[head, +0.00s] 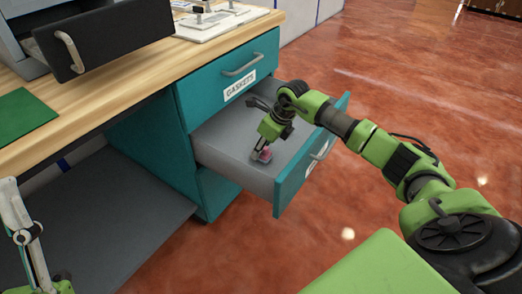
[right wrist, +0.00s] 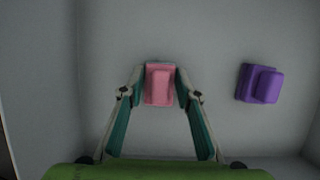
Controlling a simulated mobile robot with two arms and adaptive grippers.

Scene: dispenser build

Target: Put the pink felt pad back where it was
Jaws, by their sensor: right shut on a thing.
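The pink felt pad (right wrist: 159,86) sits between the two fingertips of my right gripper (right wrist: 160,92), which is shut on it, one finger on each side. In the head view the pad (head: 264,156) shows at the tip of my right gripper (head: 262,150), inside the open grey drawer (head: 222,160) with the teal front. I cannot tell whether the pad touches the drawer floor. A purple pad (right wrist: 260,84) lies to its right in the right wrist view. Part of my left gripper (head: 22,236) shows at the lower left edge; its opening is unclear.
Above the open drawer is a closed teal drawer labelled GASKETS (head: 232,80). The wooden worktop (head: 85,95) holds a green mat (head: 22,114), a dark drawer unit with a handle (head: 100,38) and a white fixture (head: 222,20). The reddish floor (head: 400,60) at the right is clear.

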